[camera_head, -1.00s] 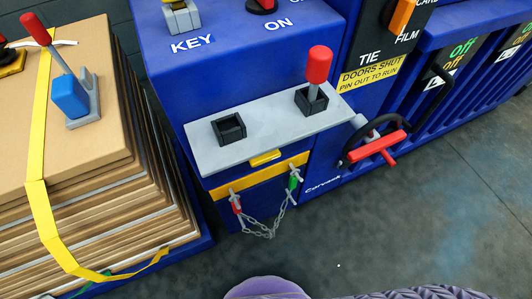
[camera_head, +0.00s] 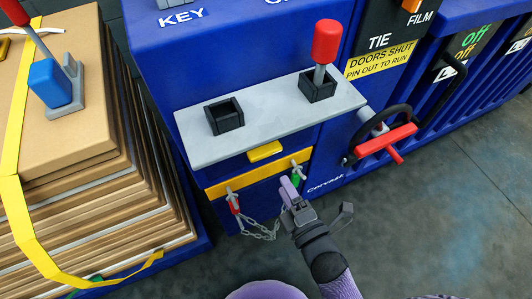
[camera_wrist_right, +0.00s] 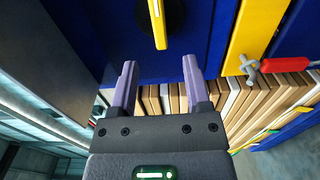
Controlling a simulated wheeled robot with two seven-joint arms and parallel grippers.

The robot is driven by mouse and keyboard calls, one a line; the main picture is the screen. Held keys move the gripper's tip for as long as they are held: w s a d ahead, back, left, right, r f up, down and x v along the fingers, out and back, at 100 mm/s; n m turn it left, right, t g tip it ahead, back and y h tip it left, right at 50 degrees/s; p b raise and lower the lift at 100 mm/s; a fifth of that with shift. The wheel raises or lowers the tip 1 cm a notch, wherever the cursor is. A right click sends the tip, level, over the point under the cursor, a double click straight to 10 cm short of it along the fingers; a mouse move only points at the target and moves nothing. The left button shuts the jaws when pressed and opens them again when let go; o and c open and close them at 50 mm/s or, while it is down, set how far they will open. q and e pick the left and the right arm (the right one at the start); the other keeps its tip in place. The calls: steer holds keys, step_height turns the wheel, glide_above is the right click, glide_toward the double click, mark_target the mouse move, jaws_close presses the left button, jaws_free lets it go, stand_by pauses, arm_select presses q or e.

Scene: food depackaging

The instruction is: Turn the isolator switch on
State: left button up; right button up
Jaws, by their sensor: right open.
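A yellow bar handle on a round black base (camera_wrist_right: 174,18) is at the top of the right wrist view, on the blue front. In the head view a yellow piece (camera_head: 265,151) shows just under the grey shelf; its base is hidden. I cannot tell for certain whether this is the isolator switch. The red control by the ON label is outside the head view. My right gripper (camera_head: 291,187) is in front of the yellow strip, below and right of the yellow piece. In the wrist view the right gripper (camera_wrist_right: 160,78) is open and empty, its fingers short of the handle.
The grey shelf (camera_head: 270,108) carries a black socket (camera_head: 225,116) and a red-topped lever (camera_head: 325,45). Chained pins hang from the yellow strip (camera_head: 245,178). A red-handled wheel (camera_head: 386,138) juts out at right. Strapped cardboard (camera_head: 90,200) stands left. The floor at right is clear.

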mark_target(267, 156)
steer(key=b+x, duration=0.2)
steer(key=x, duration=0.6)
steer(key=shift+w+a+f, duration=0.1)
steer(key=shift+w, duration=0.15)
steer(key=shift+w+a+b, duration=0.2)
steer(key=shift+w+b, duration=0.1)
steer(key=shift+w, duration=0.2)
arm_select(q)
steer(key=shift+s+f+g, duration=0.3)
steer(key=shift+s+f, duration=0.65)
steer(key=shift+f, duration=0.3)
arm_select(e)
steer(key=c, duration=0.7)
jaws_close()
arm_select(q)
steer(key=shift+w, duration=0.45)
